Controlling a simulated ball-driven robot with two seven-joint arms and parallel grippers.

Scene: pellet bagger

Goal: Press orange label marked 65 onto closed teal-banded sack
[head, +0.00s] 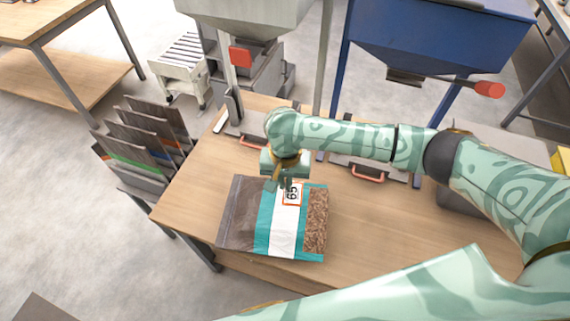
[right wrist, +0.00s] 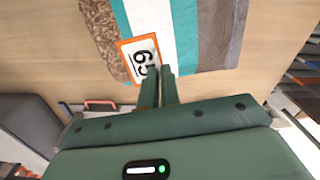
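The sack (head: 282,236) lies flat on the table, with a dark brown end, teal bands, a white stripe and a window of brown pellets. It also shows in the right wrist view (right wrist: 188,32). The orange-bordered label marked 65 (head: 292,193) is face up over the white stripe and the teal band beside the window. It appears flat against the sack in the right wrist view (right wrist: 139,57). My right gripper (head: 284,184) points down at the label, its fingertips (right wrist: 161,72) together at the label's edge and covering part of it. My left gripper is not in view.
The wooden table (head: 185,204) has free room around the sack. A rack of sacks (head: 142,140) stands left of it. Behind are a grey hopper (head: 245,12), a blue hopper (head: 440,40) and flat grey devices with orange handles (head: 368,173).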

